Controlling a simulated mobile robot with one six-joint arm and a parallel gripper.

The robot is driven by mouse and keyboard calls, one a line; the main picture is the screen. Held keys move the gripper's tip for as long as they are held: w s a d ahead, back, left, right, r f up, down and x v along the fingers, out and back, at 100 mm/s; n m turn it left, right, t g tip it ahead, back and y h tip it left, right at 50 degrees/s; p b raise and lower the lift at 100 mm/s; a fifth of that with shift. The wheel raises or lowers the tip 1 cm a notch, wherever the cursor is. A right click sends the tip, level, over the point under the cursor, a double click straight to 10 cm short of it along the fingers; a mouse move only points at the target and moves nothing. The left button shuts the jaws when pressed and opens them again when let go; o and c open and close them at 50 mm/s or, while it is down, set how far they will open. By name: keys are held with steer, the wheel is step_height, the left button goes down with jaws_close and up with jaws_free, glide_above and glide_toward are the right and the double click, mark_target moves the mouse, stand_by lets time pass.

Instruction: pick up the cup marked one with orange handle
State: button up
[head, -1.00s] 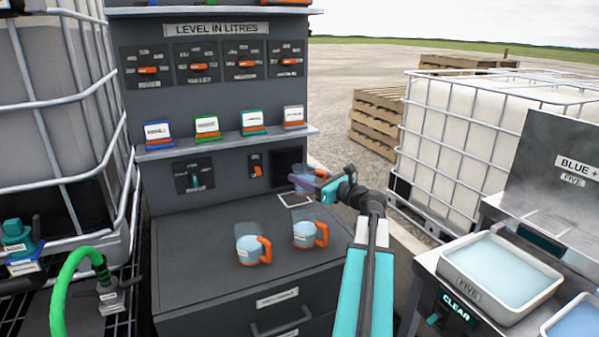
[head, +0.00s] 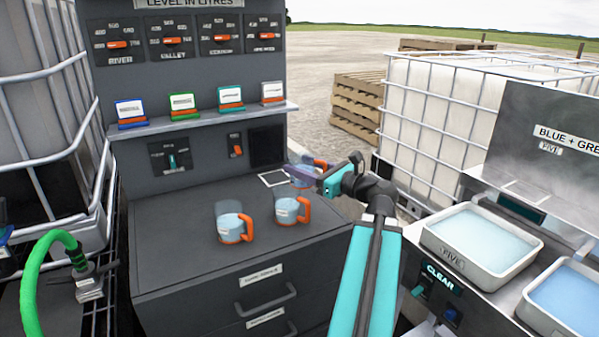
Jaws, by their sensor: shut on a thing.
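My gripper (head: 308,173) reaches in from the right at the back right of the dark counter. It is shut on a clear cup with an orange handle (head: 301,184), which is partly hidden behind the fingers. Any mark on this cup is not readable. Two more clear cups with orange handles stand upright on the counter: a left cup (head: 229,222) and a middle cup (head: 287,208). Both hold pale blue liquid and bear small white labels too small to read. The held cup is behind and to the right of the middle cup.
A white square outline (head: 273,178) lies on the counter (head: 190,255) left of the held cup. The panel shelf (head: 200,117) with several coloured cards stands behind. Liquid-filled trays (head: 480,265) are at right. A green hose (head: 40,265) is at left. The counter's front left is clear.

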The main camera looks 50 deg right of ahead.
steer(key=shift+s+a+b, duration=0.2)
steer(key=shift+s+b, duration=0.15)
steer(key=shift+b, duration=0.15)
steer(key=shift+s+r, duration=0.1)
steer(key=shift+r, duration=0.05)
stand_by(0.5)
